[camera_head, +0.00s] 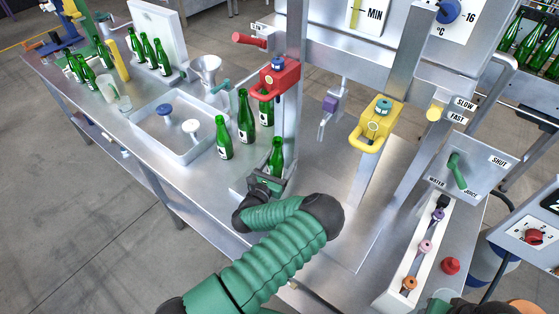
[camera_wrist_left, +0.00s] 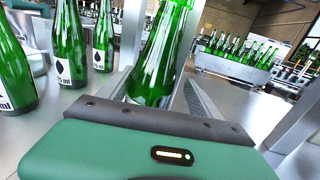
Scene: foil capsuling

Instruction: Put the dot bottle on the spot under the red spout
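A green bottle (camera_head: 276,152) stands upright at the left gripper (camera_head: 267,182), in front of the red spout's post. In the left wrist view this bottle (camera_wrist_left: 156,60) is between the two fingers (camera_wrist_left: 158,85), close to both; whether they grip it is unclear. Its label is mostly hidden, so I cannot read a dot. The red spout (camera_head: 279,78) is mounted on the post, higher and behind. A green bottle (camera_head: 266,110) stands below it, slightly left. Two more bottles (camera_head: 246,118) (camera_head: 223,140) stand further left; labels in the wrist view show dark drop shapes.
A metal tray (camera_head: 172,150) with a blue and a white knobbed piece lies left of the bottles. Bare steel counter (camera_head: 325,165) lies between the posts.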

